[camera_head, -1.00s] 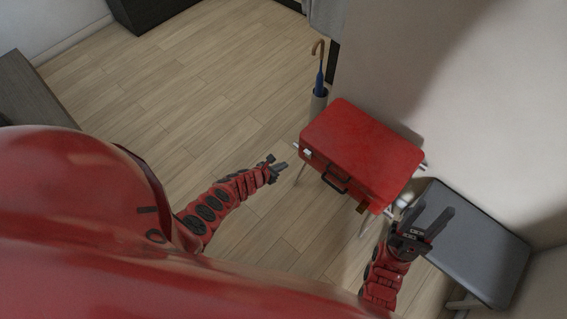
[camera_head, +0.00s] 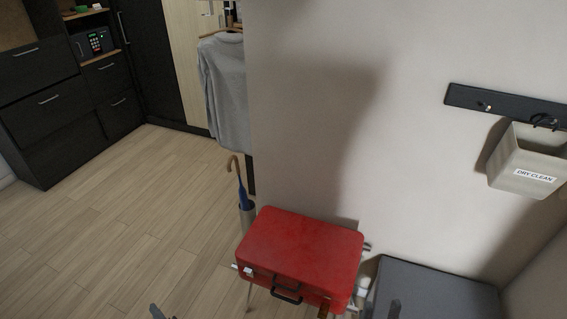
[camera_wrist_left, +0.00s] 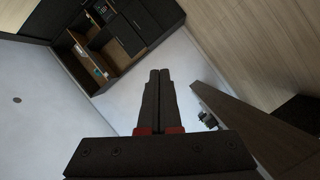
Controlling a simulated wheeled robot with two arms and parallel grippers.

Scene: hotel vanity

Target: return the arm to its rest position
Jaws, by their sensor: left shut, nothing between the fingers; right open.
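My left gripper (camera_head: 157,312) shows only as its dark fingertips at the bottom edge of the head view, left of the red suitcase. In the left wrist view its two black fingers (camera_wrist_left: 159,78) lie together with nothing between them. My right gripper (camera_head: 394,310) shows only a dark fingertip at the bottom edge of the head view, in front of the grey bench; it is open. The rest of both arms is out of the head view. The red suitcase (camera_head: 302,246) rests closed on a rack, apart from both grippers.
A grey bench (camera_head: 435,290) stands right of the suitcase. An umbrella (camera_head: 241,190) stands in a holder behind the suitcase's left side. A dry-clean bin (camera_head: 522,165) hangs on the wall. Dark cabinets (camera_head: 50,100) stand at the back left. The wooden floor at left is clear.

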